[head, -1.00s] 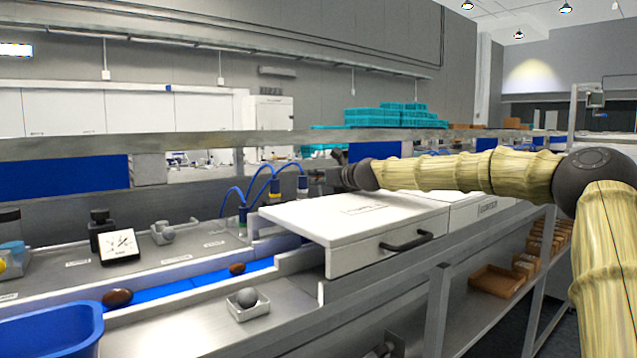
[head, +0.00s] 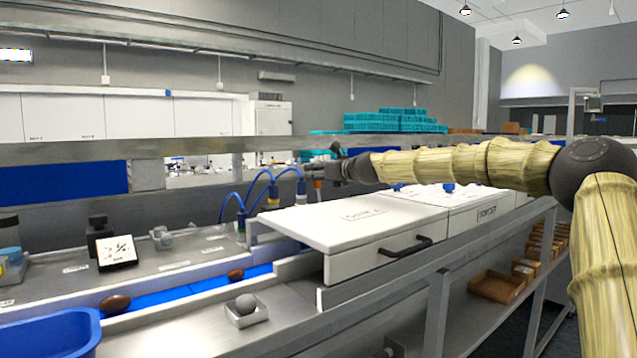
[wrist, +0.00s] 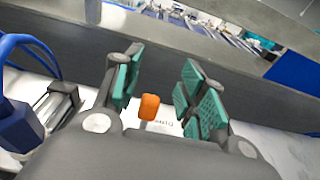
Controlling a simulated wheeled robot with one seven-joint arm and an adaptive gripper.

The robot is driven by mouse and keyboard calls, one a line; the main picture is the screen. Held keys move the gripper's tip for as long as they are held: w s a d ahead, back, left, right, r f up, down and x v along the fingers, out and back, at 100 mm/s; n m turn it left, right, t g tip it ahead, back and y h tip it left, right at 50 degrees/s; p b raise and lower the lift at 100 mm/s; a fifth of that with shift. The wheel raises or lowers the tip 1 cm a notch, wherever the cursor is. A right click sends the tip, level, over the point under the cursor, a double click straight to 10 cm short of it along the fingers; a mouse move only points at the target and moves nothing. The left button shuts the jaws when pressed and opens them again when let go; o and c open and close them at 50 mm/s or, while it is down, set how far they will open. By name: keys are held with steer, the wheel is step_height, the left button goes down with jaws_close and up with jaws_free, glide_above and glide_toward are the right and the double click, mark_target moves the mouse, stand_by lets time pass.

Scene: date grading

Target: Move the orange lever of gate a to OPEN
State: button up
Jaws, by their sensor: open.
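The orange lever (wrist: 149,106) shows in the wrist view as a small rounded orange block, low between the spread fingers and nearer the left one. My gripper (wrist: 163,85) is open, with green ribbed pads on both sides of the lever; I see no clear contact. In the head view my gripper (head: 322,172) is above the back of the white hood (head: 350,219), and a small orange-red piece shows just below it. The lever's base and its position marking are hidden or too small to read.
Blue cables with plugs (head: 273,190) stand just left of my gripper in the head view. A metal rail (head: 270,143) runs behind it. A blue belt (head: 170,295) carries brown dates at left. A grey ball sits in a small holder (head: 246,318) in front.

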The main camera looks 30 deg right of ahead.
step_height(320, 180, up, 7)
steer(key=shift+f, duration=0.15)
stand_by(0.7)
